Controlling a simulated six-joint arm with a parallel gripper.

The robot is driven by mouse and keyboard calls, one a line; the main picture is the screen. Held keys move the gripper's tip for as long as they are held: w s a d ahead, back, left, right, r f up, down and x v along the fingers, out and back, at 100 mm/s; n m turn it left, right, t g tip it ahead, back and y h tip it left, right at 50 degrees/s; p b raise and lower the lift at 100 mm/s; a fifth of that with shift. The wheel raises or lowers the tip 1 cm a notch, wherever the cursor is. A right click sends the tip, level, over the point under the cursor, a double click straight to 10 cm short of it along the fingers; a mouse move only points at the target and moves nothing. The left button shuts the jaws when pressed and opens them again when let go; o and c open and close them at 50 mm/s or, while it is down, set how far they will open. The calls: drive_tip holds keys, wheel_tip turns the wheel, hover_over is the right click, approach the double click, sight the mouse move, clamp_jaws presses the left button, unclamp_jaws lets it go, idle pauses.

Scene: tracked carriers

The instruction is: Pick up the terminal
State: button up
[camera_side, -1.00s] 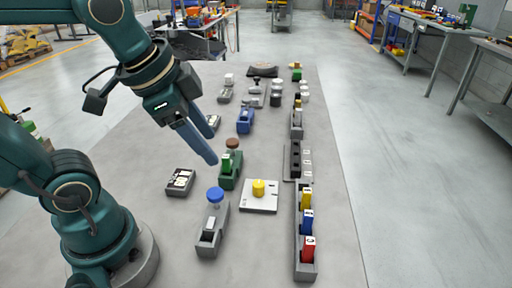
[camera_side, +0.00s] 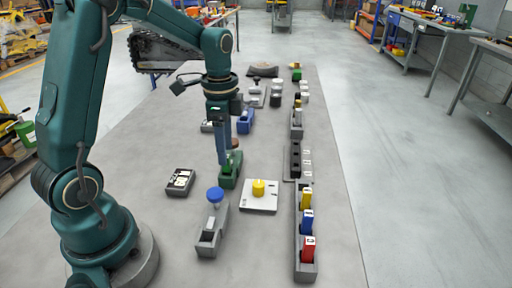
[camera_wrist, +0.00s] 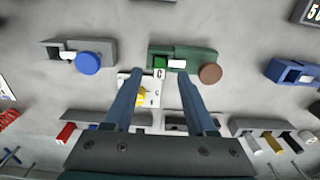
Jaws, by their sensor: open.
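A green carrier (camera_side: 229,182) with a brown round knob stands on the grey table, left of the white plate. Contact cannot be judged.
A grey carrier with a blue knob (camera_side: 215,194) stands nearby in front. A white plate with a yellow knob (camera_side: 258,187) is to the right. A dark tray (camera_side: 180,181) lies left. A long rack with coloured blocks (camera_side: 306,222) lines the right; a blue carrier (camera_side: 245,121) stands behind.

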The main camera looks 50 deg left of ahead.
sight(227, 169)
drive_tip(key=shift+f, duration=1.9)
clamp_jaws()
drive_tip(key=shift+r, duration=0.1)
